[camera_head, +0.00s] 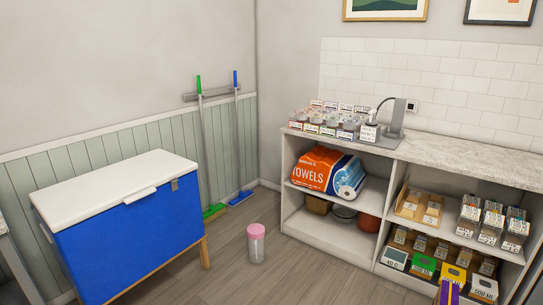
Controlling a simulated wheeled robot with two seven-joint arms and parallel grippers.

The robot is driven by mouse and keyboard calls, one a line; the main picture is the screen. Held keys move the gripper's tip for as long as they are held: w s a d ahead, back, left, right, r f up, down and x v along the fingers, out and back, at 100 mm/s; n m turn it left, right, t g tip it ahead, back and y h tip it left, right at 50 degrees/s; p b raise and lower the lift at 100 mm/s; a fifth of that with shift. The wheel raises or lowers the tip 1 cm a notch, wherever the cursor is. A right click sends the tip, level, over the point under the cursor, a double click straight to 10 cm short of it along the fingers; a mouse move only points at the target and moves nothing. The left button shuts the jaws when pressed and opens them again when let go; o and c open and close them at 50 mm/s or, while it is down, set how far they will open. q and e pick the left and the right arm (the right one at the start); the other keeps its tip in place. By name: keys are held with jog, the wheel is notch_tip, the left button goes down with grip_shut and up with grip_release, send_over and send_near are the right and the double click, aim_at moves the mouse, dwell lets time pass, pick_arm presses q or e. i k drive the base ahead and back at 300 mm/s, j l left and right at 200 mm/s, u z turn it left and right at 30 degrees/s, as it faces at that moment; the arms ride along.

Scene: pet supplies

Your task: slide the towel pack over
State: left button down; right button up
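The towel pack (322,170) is an orange, white and blue bundle with the word "TOWELS" on its side. It lies on the upper inner shelf (374,199) of the left bay of the shelving unit, under the stone-look counter. It fills much of the left part of that bay, with some bare shelf to its right. Neither of my grippers shows in the head view.
A blue chest (125,240) with a white lid stands at the left. A pink-lidded jar (257,245) stands on the floor before the shelving. Several boxes fill the right bay. Jars crowd the left counter; its right stretch (470,155) is clear.

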aim_at(331, 172)
jog(key=i+z, duration=0.1)
jog(key=i, duration=0.45)
jog(key=i+j+z, duration=0.15)
jog(key=i, duration=0.45)
jog(key=i+j+z, duration=0.1)
jog(key=i, duration=0.45)
jog(key=i+j+z, duration=0.15)
jog(key=i, duration=0.4)
jog(key=j, duration=0.1)
